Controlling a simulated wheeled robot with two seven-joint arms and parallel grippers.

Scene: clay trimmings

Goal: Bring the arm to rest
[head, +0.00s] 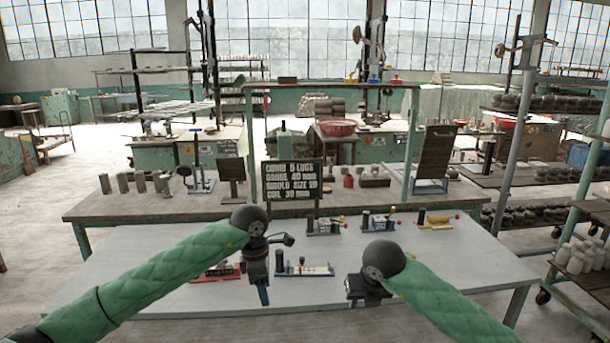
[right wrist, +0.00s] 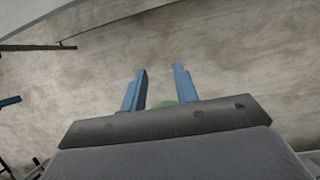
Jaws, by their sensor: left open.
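My left gripper (head: 263,294) hangs over the grey front table (head: 190,296), its blue fingers pointing down, with nothing seen in it. It is beside a small fixture with a blue base (head: 318,270). My right gripper is to the right, over the table's front part; in the head view its fingers are hidden behind its dark wrist body. In the right wrist view the right gripper (right wrist: 161,80) has its two blue fingers apart, with pale floor beyond. A small green patch shows near the finger bases; I cannot tell what it is.
A red-based fixture (head: 216,272) sits behind my left forearm. More small fixtures, one with a yellow base (head: 437,220), stand along the table's back. A dark lettered sign (head: 291,180) stands behind them. A rack of pale bottles (head: 575,258) is at the right.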

